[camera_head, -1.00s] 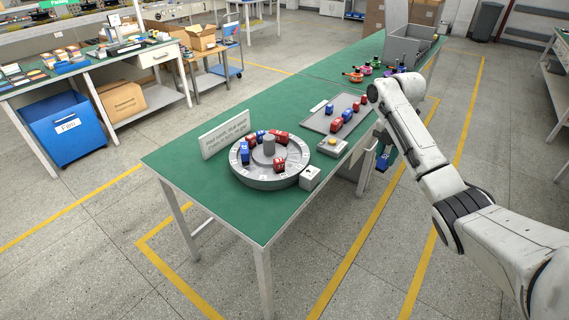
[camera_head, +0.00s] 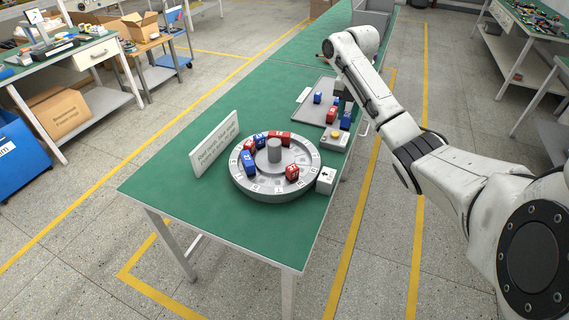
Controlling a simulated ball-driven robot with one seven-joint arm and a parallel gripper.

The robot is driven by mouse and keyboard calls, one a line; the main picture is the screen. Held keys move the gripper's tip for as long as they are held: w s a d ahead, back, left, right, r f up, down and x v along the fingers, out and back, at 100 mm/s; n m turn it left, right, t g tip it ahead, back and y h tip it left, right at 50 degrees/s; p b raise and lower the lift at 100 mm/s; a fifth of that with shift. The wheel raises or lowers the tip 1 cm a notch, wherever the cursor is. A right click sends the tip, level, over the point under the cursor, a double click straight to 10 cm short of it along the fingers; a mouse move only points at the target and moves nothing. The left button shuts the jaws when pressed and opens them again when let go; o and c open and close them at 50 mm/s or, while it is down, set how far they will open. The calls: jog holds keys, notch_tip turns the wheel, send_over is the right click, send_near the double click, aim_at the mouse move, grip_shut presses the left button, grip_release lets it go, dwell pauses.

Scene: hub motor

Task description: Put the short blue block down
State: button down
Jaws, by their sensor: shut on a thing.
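My gripper (camera_head: 346,106), small and partly hidden behind my arm, is shut on a blue block (camera_head: 345,121). The block is at the right edge of the grey tray (camera_head: 306,114), to the right of a red block (camera_head: 331,115). I cannot tell whether it touches the surface below. Another blue block (camera_head: 317,97) lies on the tray. The grey round dial (camera_head: 262,189) holds several blocks around its central post: a blue one (camera_head: 250,163) on the left, red and blue ones at the back, and a red one (camera_head: 292,172) on the right.
A box with a yellow button (camera_head: 335,136) stands between tray and dial. A small white box with an arrow (camera_head: 326,180) stands at the dial's right. A sign (camera_head: 214,141) stands behind the dial on the left. The green table (camera_head: 170,189) is clear at the front left.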

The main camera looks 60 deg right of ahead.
jog(key=w+a+f, duration=0.3)
jog(key=f, duration=0.1)
jog(key=w+a+f, duration=0.3)
jog(key=a+f, duration=0.1)
jog(key=w+a+f, duration=0.3)
jog(key=a+f, duration=0.1)
jog(key=shift+a+f, duration=0.15)
jog(key=shift+w+f, duration=0.1)
jog(key=shift+f, duration=0.25)
jog(key=c, duration=0.8)
grip_release()
jog(key=shift+f, duration=0.1)
notch_tip(320, 180, up, 12)
jog(key=p, duration=0.3)
jog(key=shift+p, duration=0.35)
